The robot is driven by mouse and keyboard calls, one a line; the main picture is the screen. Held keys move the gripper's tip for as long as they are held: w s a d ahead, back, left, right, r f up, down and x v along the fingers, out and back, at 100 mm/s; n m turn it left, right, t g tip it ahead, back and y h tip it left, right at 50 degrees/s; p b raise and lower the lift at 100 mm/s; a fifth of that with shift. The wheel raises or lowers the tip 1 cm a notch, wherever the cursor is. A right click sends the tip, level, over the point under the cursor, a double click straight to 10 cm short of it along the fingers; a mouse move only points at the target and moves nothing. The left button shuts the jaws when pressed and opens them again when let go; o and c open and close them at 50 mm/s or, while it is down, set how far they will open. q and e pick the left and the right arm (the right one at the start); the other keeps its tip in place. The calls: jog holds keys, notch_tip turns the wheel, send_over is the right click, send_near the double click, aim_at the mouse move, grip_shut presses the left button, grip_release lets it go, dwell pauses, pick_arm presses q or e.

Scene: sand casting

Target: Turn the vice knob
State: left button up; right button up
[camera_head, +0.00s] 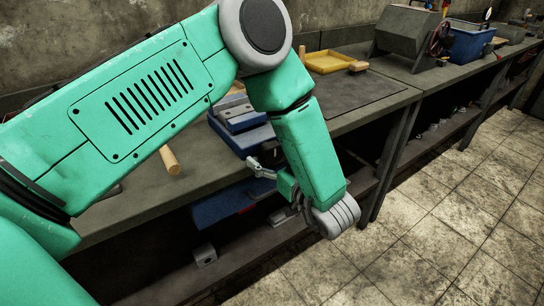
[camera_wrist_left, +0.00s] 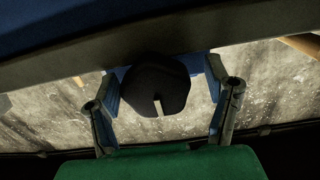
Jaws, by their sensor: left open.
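The blue vice (camera_head: 240,118) is fixed at the front edge of the workbench in the head view, partly covered by my left arm. Its knob (camera_wrist_left: 155,88) is a dark, rounded piece with a pale slot in the left wrist view. The knob cannot be made out in the head view. My left gripper (camera_head: 262,168) is at the bench's front edge, just below the vice. In the left wrist view its two fingers stand apart on either side of the knob, with visible gaps, so it is open. My right gripper is not in view.
The workbench (camera_head: 130,207) holds a wooden handle (camera_head: 170,160), a dark mat (camera_head: 362,97) and a yellow tray (camera_head: 330,62). Further right are a grey machine (camera_head: 402,32) and a blue bin (camera_head: 470,44). A lower shelf runs underneath. The tiled floor (camera_head: 455,195) in front is clear.

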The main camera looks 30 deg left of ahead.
pick_arm(q)
jog(key=shift+d, duration=0.25)
jog(key=shift+d+r, duration=0.25)
jog(key=shift+d, duration=0.5)
jog(key=c, duration=1.2)
jog(key=shift+a, duration=0.25)
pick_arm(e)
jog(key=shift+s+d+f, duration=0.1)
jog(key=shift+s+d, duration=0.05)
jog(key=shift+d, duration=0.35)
pick_arm(q)
jog(key=shift+r, duration=0.1)
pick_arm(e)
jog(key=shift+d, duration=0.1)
